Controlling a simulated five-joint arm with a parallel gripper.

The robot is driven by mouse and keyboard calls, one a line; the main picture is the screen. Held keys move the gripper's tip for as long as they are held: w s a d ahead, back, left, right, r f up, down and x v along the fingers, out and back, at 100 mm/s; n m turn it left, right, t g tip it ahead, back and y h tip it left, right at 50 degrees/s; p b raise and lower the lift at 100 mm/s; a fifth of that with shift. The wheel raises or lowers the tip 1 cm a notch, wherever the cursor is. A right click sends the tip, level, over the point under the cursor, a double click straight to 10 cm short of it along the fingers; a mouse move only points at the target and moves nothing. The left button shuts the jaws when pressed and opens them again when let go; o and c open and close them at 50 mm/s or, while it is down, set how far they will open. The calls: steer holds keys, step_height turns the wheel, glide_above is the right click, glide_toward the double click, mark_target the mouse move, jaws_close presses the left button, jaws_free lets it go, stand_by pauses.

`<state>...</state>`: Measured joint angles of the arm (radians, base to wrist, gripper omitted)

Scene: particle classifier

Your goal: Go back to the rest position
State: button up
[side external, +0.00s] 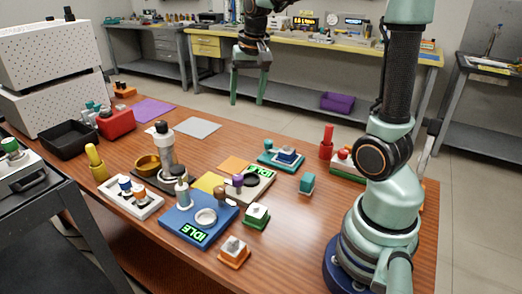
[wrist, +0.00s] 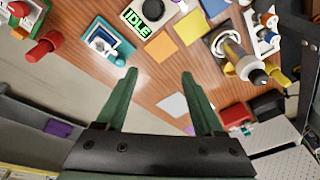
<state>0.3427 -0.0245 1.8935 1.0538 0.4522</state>
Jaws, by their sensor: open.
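My gripper (side external: 247,101) is raised high in the side external view, beyond the far edge of the wooden table, with its two green fingers pointing down. In the wrist view its fingers (wrist: 159,74) stand apart with nothing between them. It is open and touches no object. A blue device (side external: 200,219) with a lit IDLE display and a pale round dish stands on the table. A second device (side external: 262,190) with an IDLE display and a dark round pad is behind it; its display also shows in the wrist view (wrist: 136,20).
The table holds a microscope-like instrument (side external: 165,150), a white rack (side external: 129,197) with vials, a teal tray (side external: 280,160), a red case (side external: 117,123) and a black tray (side external: 67,139). Flat coloured mats lie at the back. A yellow-topped bench (side external: 300,42) stands behind.

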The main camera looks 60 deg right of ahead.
steer(key=s+a+n+t, duration=0.3)
steer(key=s+a+n, duration=0.6)
steer(key=a, duration=0.4)
steer(key=shift+a+y, duration=0.2)
steer(key=shift+y, duration=0.2)
